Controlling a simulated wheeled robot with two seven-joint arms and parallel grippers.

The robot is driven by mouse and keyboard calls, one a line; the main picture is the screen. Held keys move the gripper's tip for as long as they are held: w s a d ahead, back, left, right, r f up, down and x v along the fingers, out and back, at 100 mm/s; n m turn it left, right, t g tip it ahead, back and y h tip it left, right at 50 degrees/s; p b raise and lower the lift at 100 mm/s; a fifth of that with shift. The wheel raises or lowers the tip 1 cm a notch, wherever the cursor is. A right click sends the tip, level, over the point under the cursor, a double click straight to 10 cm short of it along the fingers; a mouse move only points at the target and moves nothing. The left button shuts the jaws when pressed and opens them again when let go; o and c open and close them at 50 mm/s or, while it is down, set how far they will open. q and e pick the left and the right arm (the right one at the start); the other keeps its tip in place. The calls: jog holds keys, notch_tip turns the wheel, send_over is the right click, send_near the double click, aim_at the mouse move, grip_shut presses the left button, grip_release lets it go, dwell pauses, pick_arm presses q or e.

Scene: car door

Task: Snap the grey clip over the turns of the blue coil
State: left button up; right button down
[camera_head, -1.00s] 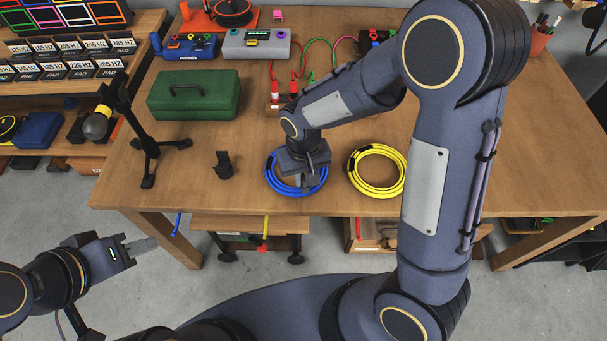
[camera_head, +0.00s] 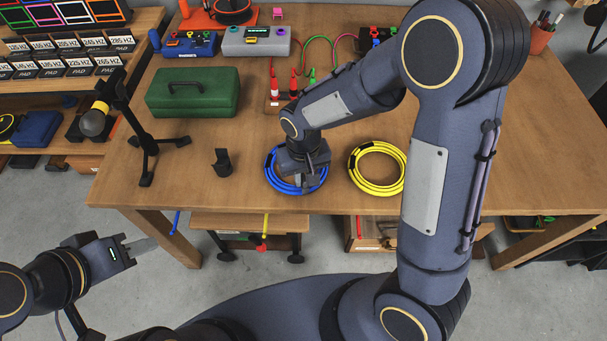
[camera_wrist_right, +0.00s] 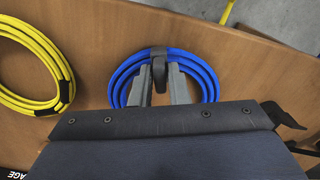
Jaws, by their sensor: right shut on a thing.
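The blue coil (camera_head: 272,181) lies flat near the table's front edge. It also shows in the right wrist view (camera_wrist_right: 122,78). My right gripper (camera_head: 304,186) is over the coil, pointing down. In the right wrist view its two light fingers (camera_wrist_right: 162,82) are shut on the dark grey clip (camera_wrist_right: 158,56). The clip lies across the coil's turns at the edge of the ring. I cannot tell whether it is fully snapped over them. My left gripper (camera_head: 148,247) is low at the left, off the table and empty; its finger gap is unclear.
A yellow coil (camera_head: 377,187) lies right of the blue one. A small dark holder (camera_head: 222,164) and a black tripod stand (camera_head: 148,147) stand to the left. A green toolbox (camera_head: 193,94) and devices are behind. The table (camera_head: 450,195) is clear at the right.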

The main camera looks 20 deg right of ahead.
jog(key=shift+f+b, duration=0.45)
jog(key=shift+f, duration=0.1)
jog(key=c, duration=1.3)
grip_release()
jog(key=shift+r, duration=0.1)
notch_tip(320, 180, up, 7)
jog(key=shift+p, duration=0.35)
jog(key=shift+r, duration=0.35)
